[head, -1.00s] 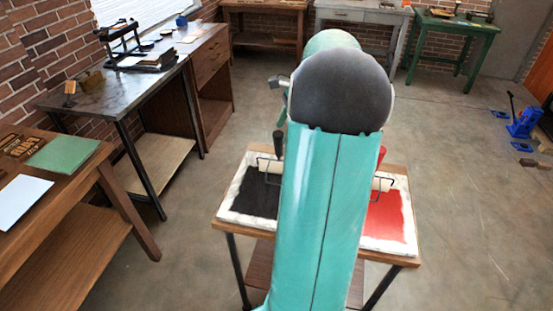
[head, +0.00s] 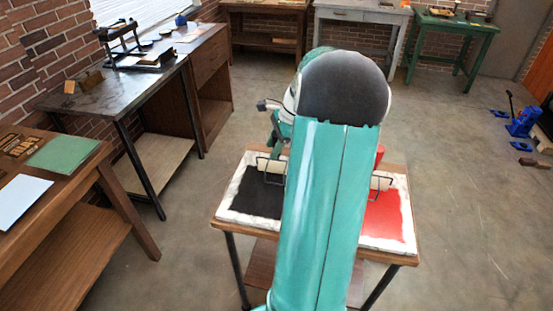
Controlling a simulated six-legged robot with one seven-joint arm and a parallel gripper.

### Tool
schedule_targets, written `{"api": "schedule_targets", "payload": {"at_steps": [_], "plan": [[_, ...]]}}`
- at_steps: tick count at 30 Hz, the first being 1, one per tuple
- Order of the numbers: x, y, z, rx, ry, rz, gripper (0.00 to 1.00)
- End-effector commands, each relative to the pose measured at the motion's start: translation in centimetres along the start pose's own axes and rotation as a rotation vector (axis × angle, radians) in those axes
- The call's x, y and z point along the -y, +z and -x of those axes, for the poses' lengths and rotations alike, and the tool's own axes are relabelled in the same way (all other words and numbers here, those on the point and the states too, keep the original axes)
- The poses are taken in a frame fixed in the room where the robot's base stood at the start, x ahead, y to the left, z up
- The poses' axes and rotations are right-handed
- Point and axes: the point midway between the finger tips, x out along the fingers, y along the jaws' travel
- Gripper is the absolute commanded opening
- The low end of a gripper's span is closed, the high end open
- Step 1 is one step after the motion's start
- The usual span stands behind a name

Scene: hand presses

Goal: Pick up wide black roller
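The wide black roller (head: 271,165) lies at the back of the black-inked tray (head: 232,214) on the small wooden table. My gripper (head: 277,143) is at the handle end of this roller, just above the back edge of the tray. My arm covers much of it, so I cannot tell whether its fingers are open, shut or touching the handle.
A second roller (head: 381,182) with a red handle (head: 379,154) rests on the red-inked tray (head: 386,218) at right. A wooden bench (head: 85,198) and a dark-topped table (head: 110,92) stand at left. The floor (head: 470,220) at right is mostly clear.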

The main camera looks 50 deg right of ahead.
Motion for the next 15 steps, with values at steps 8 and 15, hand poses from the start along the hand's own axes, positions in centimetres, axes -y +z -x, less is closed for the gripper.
{"api": "schedule_targets", "payload": {"at_steps": [8, 15], "plan": [[0.03, 0.03, 0.08, 0.0, -0.001, 0.001, 0.09], [0.11, 0.2, 0.47, -0.001, -0.002, 0.001, 0.09]]}}
